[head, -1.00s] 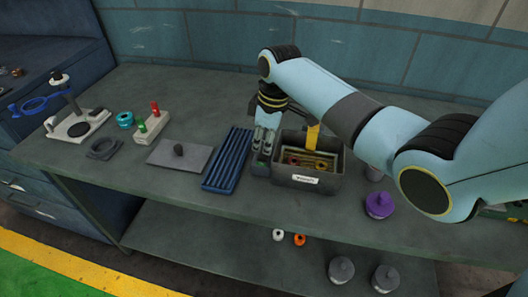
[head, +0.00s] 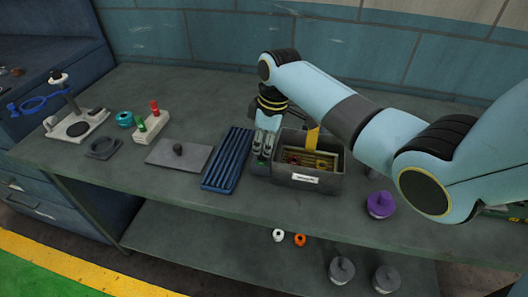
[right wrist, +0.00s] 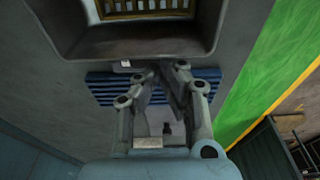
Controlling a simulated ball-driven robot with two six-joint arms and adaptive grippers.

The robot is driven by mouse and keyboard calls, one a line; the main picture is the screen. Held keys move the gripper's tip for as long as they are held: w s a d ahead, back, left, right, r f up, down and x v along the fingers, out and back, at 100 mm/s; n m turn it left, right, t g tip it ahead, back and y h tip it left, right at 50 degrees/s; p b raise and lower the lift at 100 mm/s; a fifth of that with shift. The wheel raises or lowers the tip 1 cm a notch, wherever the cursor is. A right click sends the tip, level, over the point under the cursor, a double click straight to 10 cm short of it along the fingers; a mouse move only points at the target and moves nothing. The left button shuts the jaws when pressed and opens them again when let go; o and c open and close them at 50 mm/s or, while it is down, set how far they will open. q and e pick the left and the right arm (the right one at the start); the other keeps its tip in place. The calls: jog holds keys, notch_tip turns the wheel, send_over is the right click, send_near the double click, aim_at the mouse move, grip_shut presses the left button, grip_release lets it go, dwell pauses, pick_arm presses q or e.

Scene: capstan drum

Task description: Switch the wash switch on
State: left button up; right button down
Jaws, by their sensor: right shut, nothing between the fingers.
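My right gripper (head: 263,148) is shut and empty, pointing down over a small dark box (head: 261,171) at the left side of a grey wash bin (head: 330,182). The box has a green spot on it and seems to carry the wash switch. My fingers hide most of its top, so I cannot tell the switch's position or whether they touch it. In the right wrist view my fingers (right wrist: 160,72) reach toward the bin's edge (right wrist: 140,42). The bin holds a yellowish basket (right wrist: 150,8). My left gripper is not in view.
A blue ribbed tray (head: 228,160) lies left of the box.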

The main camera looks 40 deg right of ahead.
jog(key=shift+f+b, duration=0.3)
jog(key=shift+f, duration=0.25)
jog(key=shift+r, duration=0.1)
notch_tip(320, 180, up, 5)
jog(key=p, duration=0.5)
jog(key=shift+p, duration=0.4)
jog(key=shift+r, duration=0.95)
